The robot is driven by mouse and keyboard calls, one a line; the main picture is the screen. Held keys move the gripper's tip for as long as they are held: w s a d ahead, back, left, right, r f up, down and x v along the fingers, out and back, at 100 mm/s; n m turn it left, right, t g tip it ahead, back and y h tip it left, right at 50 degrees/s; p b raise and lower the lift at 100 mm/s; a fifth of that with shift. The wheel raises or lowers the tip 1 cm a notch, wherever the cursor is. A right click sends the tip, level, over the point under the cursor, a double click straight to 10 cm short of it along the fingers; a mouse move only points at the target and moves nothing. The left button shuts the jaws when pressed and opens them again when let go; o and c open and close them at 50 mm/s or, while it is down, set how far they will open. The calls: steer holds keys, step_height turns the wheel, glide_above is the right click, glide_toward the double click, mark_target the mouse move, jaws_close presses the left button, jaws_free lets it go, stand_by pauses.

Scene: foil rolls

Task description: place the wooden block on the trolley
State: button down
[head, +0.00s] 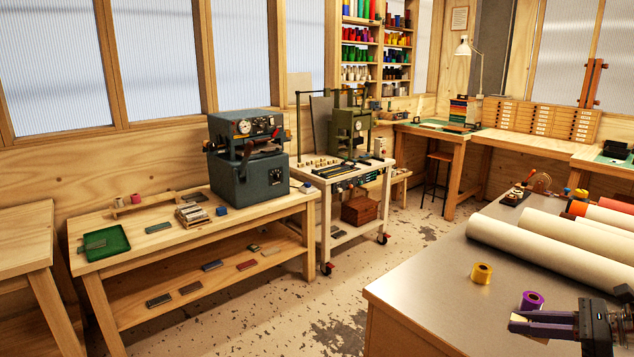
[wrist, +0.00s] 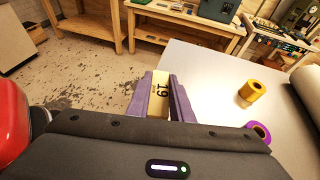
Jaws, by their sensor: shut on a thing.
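My gripper (head: 540,325) is at the lower right of the head view, over the near left corner of the grey-topped table. It is shut on the wooden block (head: 517,318), a small pale yellow piece. In the wrist view the block (wrist: 158,99) shows between the two purple-grey fingers (wrist: 160,96), with dark characters on its face. The trolley (head: 326,220) stands mid-room in the head view, well away from my gripper, on casters. Its top carries a green press and several small pieces. Part of the trolley (wrist: 262,34) shows at the upper right of the wrist view.
On the grey-topped table (head: 420,285) are a gold foil roll (head: 482,272), a purple roll (head: 532,300) close to my gripper, and long pale rolls (head: 550,250). A wooden bench (head: 140,255) with a blue-grey machine (head: 248,155) adjoins the trolley. Floor (head: 335,310) between is clear.

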steer(key=shift+m, duration=0.3)
steer(key=x, duration=0.4)
steer(key=r+x, duration=0.1)
steer(key=x, duration=0.7)
steer(key=shift+a+r, duration=0.15)
steer(key=shift+a, duration=0.15)
steer(key=w+a+f+m+t+h, duration=0.1)
steer(key=w+a+f, duration=0.1)
steer(key=a, duration=0.2)
steer(key=w+a+f+h, duration=0.1)
steer(key=w+a+f, duration=0.1)
steer(key=a+f, duration=0.15)
steer(key=s+a+f+m+t+h, duration=0.1)
steer(key=s+a+f, duration=0.3)
steer(key=a+f, duration=0.8)
steer(key=shift+a+f+m+t+h, duration=0.45)
steer(key=shift+a+m, duration=0.35)
steer(key=shift+a, duration=0.2)
steer(key=shift+r, duration=0.1)
step_height(320, 180, up, 12)
steer(key=w+m+t+h, duration=0.1)
steer(key=w+m+h, duration=0.1)
steer(key=shift+w+r, duration=0.25)
